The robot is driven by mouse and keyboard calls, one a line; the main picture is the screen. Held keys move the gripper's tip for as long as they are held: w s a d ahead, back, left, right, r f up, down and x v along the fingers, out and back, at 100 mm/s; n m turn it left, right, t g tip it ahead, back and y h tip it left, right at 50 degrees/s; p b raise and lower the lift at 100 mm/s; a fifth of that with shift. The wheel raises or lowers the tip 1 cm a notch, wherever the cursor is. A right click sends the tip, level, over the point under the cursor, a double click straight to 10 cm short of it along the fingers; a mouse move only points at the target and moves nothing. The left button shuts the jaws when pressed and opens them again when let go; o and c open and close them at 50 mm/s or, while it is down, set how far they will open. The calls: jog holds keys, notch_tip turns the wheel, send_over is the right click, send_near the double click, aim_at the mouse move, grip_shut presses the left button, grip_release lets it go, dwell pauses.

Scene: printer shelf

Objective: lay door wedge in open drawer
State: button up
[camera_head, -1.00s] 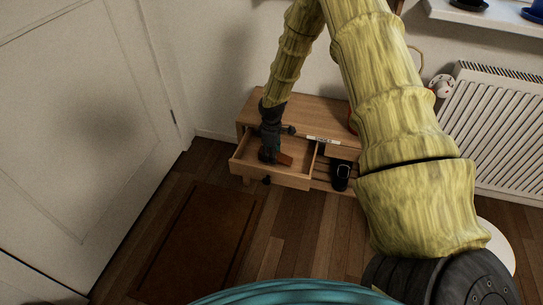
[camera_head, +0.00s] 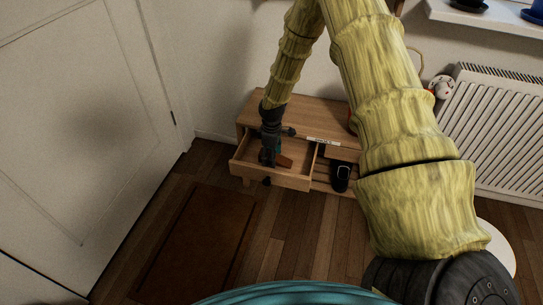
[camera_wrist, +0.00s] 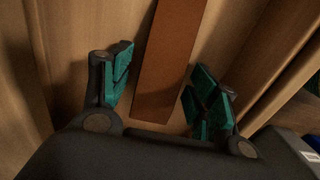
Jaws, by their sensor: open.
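The door wedge (camera_wrist: 168,62) is a reddish-brown tapered piece. In the wrist view it lies on the floor of the open drawer, with its near end between my two fingers. It also shows in the head view (camera_head: 285,161), partly hidden by my gripper. The open drawer (camera_head: 291,182) is light wood and pulled out of the low wooden bench. My gripper (camera_wrist: 160,88) is down inside the drawer with its teal-padded fingers spread. A gap shows between the wedge and each finger. In the head view my gripper (camera_head: 268,160) points down into the drawer.
A dark cup-like object (camera_head: 340,178) is in the bench's open part, right of the drawer. A brown mat (camera_head: 195,240) lies on the floor in front. A radiator (camera_head: 500,130) stands at the right.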

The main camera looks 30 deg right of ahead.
notch_tip(320, 180, up, 12)
jog(key=p, duration=0.3)
dwell(1.3)
